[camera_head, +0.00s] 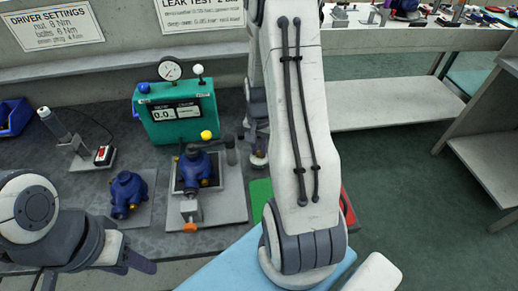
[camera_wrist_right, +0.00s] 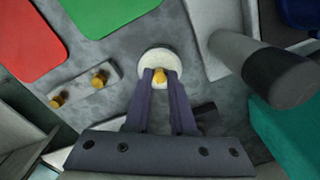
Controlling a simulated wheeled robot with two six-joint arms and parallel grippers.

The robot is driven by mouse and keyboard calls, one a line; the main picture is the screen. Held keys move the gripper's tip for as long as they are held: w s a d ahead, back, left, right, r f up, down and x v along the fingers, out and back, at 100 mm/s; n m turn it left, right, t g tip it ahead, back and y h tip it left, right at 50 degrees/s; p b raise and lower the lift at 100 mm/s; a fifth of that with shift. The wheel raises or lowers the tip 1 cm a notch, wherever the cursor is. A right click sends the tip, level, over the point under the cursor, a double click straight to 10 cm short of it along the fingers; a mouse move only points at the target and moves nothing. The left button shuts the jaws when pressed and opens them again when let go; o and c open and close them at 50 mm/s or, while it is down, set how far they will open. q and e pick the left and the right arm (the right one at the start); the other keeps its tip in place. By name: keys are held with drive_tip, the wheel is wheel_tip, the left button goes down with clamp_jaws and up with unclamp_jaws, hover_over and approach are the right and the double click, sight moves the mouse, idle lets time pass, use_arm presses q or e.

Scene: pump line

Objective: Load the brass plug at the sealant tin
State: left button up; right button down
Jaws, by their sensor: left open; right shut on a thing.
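My right gripper (camera_wrist_right: 160,84) is shut on a brass plug (camera_wrist_right: 158,75), held between its fingertips over the round sealant tin (camera_wrist_right: 149,57). The tin has a pale surface and a light rim. I cannot tell whether the plug touches it. In the head view the tin (camera_head: 258,160) is partly hidden at the right gripper's fingers, beside the fixture plate. My left gripper (camera_head: 138,264) is open and empty at the lower left, in front of the bench.
Two more brass-coloured plugs stand on a small grey block (camera_wrist_right: 78,88). Green (camera_wrist_right: 110,12) and red (camera_wrist_right: 28,40) mats lie near it. A blue pump (camera_head: 194,168) sits in the fixture, another (camera_head: 127,192) on a plate to its left. A green tester (camera_head: 178,112) stands behind.

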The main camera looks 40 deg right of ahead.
sight(259, 154)
idle(0.3)
wheel_tip(259, 154, up, 7)
drive_tip(key=p, duration=0.6)
drive_tip(key=shift+p, duration=0.4)
idle(0.5)
